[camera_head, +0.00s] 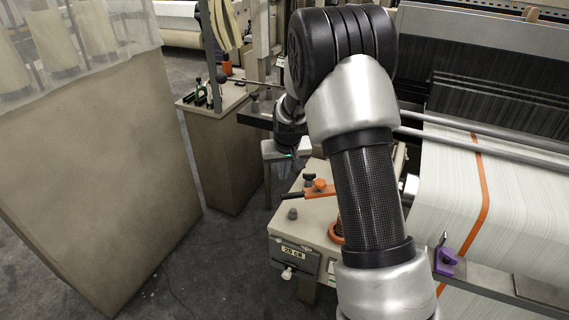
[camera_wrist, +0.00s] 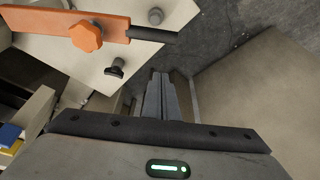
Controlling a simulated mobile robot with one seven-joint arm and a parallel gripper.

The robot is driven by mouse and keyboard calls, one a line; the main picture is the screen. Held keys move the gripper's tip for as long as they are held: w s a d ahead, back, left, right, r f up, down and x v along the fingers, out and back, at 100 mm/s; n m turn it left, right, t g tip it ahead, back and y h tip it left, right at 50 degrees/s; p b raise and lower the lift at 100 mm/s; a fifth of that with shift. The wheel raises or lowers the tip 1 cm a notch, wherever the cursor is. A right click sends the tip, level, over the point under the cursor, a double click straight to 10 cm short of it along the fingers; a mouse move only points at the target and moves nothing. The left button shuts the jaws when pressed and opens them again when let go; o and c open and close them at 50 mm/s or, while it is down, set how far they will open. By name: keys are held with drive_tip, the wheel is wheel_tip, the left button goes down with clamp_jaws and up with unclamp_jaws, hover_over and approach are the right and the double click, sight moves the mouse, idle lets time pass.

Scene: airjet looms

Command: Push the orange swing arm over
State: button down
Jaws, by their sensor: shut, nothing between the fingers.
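The orange swing arm (camera_head: 322,190) lies across the top of a beige machine box in the head view, its black handle (camera_head: 291,195) pointing left. My arm hides what lies to its right. In the wrist view the orange swing arm (camera_wrist: 45,22) is at the upper left, with an orange star knob (camera_wrist: 87,36) on it and the black handle (camera_wrist: 152,35) pointing right. My gripper (camera_wrist: 160,77) is shut and empty, fingers together. In the wrist view its tips appear below the handle, with a visible gap; they look apart.
A small black knob (camera_wrist: 116,67) and a grey knob (camera_wrist: 155,16) stand on the box near the handle. A beige cabinet (camera_head: 215,150) stands behind to the left, and a large beige block (camera_head: 95,180) farther left. Dark floor lies between. White fabric (camera_head: 450,190) is at right.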

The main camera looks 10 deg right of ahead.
drive_tip(key=s+f+p, duration=0.1)
drive_tip(key=s+f, duration=0.1)
drive_tip(key=s, duration=0.1)
drive_tip(key=shift+s+f, duration=0.1)
drive_tip(key=shift+f, duration=0.3)
